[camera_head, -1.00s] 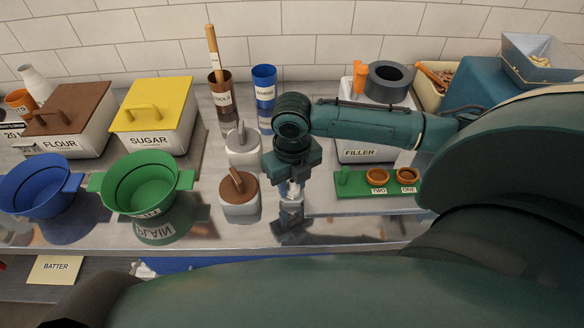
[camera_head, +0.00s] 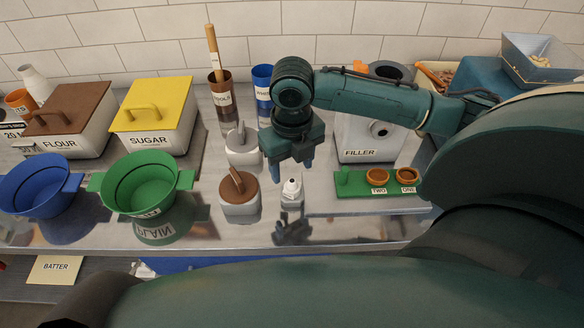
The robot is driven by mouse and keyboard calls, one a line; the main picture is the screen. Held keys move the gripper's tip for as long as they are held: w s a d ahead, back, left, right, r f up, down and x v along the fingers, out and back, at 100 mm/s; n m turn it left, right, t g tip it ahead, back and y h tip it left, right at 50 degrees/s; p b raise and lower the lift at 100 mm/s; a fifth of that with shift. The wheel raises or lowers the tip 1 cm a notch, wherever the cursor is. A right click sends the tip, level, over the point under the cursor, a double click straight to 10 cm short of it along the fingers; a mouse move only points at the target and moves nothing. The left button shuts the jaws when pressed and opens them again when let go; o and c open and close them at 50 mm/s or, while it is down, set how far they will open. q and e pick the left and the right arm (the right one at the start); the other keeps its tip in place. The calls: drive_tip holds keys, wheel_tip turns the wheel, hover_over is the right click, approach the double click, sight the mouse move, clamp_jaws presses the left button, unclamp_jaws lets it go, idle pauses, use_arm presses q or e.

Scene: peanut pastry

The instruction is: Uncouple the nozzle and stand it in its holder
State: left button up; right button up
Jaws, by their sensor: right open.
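A small whitish piece with a dark tip (camera_head: 291,189), perhaps the nozzle, stands upright on the steel counter. My right gripper (camera_head: 290,166) is open and empty just above and behind it, fingers pointing down and apart from it. The green holder board (camera_head: 358,188) lies to the right, with a green peg (camera_head: 343,176) at its left end and two orange rings, marked TWO (camera_head: 377,175) and ONE (camera_head: 408,174); both look empty. The white FILLER box (camera_head: 353,141) stands behind it, with a round dark port (camera_head: 379,129) on its front. My left gripper is out of view.
A brown-lidded pot (camera_head: 238,187) and a grey-lidded pot (camera_head: 242,146) stand close to the left. A green bowl (camera_head: 143,185), sugar bin (camera_head: 151,115) and flour bin (camera_head: 70,120) lie further left. Blue and brown cups stand behind. The front counter strip is clear.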

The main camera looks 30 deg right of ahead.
wheel_tip(320, 180, up, 7)
idle(0.9)
